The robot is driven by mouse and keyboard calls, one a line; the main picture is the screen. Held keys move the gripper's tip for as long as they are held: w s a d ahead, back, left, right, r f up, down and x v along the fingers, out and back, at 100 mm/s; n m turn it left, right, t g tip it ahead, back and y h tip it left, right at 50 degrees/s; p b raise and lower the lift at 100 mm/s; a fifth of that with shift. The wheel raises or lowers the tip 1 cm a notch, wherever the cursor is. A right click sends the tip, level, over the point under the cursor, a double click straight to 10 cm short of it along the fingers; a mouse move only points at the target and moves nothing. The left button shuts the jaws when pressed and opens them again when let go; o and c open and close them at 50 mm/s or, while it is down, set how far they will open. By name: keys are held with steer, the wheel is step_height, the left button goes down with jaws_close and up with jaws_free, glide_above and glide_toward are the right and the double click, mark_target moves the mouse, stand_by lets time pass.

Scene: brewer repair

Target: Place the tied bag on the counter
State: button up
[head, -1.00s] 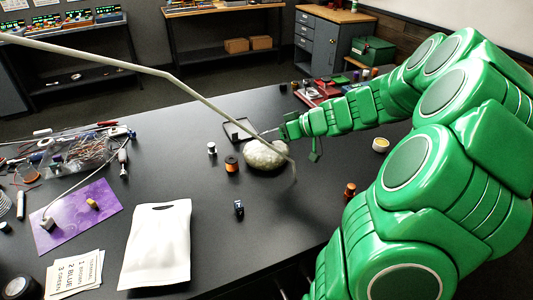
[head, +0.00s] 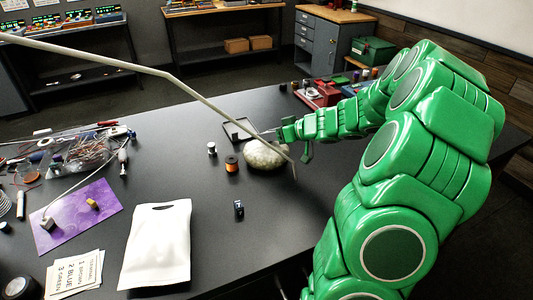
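A pale, lumpy, rounded bundle (head: 262,156), which may be the tied bag, rests on the dark counter (head: 290,215). No tie is clear on it. A flat white bag with a handle slot (head: 158,250) lies at the front left of the counter. My gripper (head: 268,132) is at the end of my green arm, just behind and above the lumpy bundle in the picture. Its fingers are too small to show whether they are open or shut, or whether they touch the bundle.
A thin pale rod (head: 215,108) crosses the view in front of the bundle. Wires and tools (head: 85,152) and a purple mat (head: 80,220) fill the left. The front middle is mostly clear.

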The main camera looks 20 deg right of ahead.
steer(key=shift+w+a+f, duration=0.3)
steer(key=shift+w+a, duration=0.1)
steer(key=shift+w, duration=0.1)
steer(key=shift+c, duration=0.2)
jaws_close()
